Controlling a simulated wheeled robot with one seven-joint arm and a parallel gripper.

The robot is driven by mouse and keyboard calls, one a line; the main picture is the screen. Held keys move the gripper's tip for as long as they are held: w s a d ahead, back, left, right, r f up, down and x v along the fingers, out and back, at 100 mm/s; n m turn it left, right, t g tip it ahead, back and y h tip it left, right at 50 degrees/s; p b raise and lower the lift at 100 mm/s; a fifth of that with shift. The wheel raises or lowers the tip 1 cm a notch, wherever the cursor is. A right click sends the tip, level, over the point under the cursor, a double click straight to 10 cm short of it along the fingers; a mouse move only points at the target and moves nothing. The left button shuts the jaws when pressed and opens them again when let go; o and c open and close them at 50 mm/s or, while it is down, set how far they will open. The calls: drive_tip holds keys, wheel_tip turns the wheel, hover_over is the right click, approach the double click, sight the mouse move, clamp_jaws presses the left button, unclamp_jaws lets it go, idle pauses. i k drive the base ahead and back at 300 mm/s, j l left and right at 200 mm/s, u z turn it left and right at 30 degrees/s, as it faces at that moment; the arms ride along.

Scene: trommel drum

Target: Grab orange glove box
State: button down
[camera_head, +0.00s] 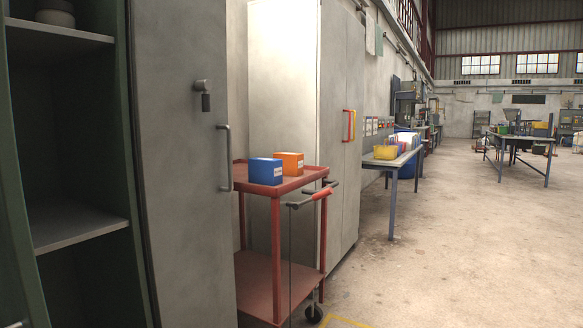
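An orange box (290,163) with a pale label sits on the top tray of a red cart (312,174). A blue box (264,171) of similar size stands just in front and to its left on the same tray. The blue box hides part of the orange box's left side. My gripper is not in the head view.
An open green cabinet (118,180) with a grey door (183,150) stands at the near left. A tall pale cabinet (339,130) stands behind the cart. A workbench (408,158) holds a yellow bin (385,152). The floor at right is open.

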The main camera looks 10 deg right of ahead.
sight(293, 162)
drive_tip(key=u, duration=0.8)
drive_tip(key=i+l+u, duration=0.15)
drive_tip(key=l+u, duration=0.2)
drive_tip(key=l, duration=0.15)
drive_tip(key=i+l+u, duration=0.15)
drive_tip(key=l+u, duration=0.6)
drive_tip(key=l, duration=0.3)
